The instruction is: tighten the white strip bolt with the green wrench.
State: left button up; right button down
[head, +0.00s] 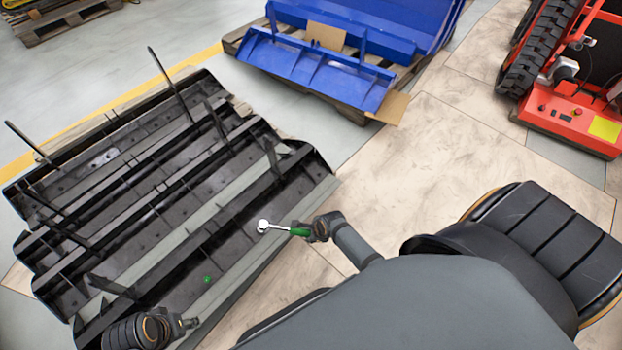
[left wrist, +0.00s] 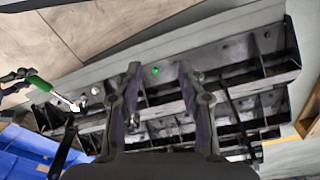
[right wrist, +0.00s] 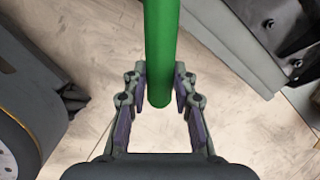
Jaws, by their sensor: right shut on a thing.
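The wrench head is over the near edge of the black metal parts. In the left wrist view a small pale spot (left wrist: 95,90) lies near the wrench head; I cannot tell whether it is the white strip bolt. My left gripper (left wrist: 160,72) is open and empty; in the head view it is low at the left (head: 190,323).
A green bolt (head: 207,279) sits on the near black channel. Black metal parts (head: 150,200) with upright posts lie on a pallet at left. Blue parts (head: 320,70) stand behind, and a red tracked machine (head: 570,115) stands at right. The floor between is clear.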

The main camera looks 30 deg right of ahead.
pick_arm(q)
notch_tip(320, 180, down, 7)
jog(key=w+d+t+h+b, duration=0.1)
jog(key=d+t+b, duration=0.1)
jog(key=b, duration=0.4)
jog(key=shift+w+d+t, duration=0.35)
jog(key=shift+t, duration=0.55)
pick_arm(e)
jog(key=shift+w+d+r+n, duration=0.2)
jog(key=shift+w+d+n, duration=0.15)
jog(key=shift+w+n, duration=2)
jog(key=shift+w+d+r+n, duration=0.35)
jog(key=shift+w+n, duration=1.1)
jog(key=shift+w, duration=1.85)
jog(key=shift+w+d+r+n, duration=0.1)
jog(key=shift+w+d+n, duration=0.3)
jog(key=shift+w+n, duration=1.95)
jog(key=shift+w+f+m, duration=0.1)
jog(key=shift+w+m, duration=0.35)
jog(key=shift+w, duration=0.05)
pick_arm(q)
jog(key=shift+f+b, duration=0.2)
jog(key=shift+b, duration=0.2)
pick_arm(e)
jog(key=shift+w+f, duration=0.1)
jog(key=shift+f, duration=0.2)
pick_arm(q)
jog(key=shift+r, duration=0.25)
pick_arm(e)
jog(key=shift+r, duration=0.1)
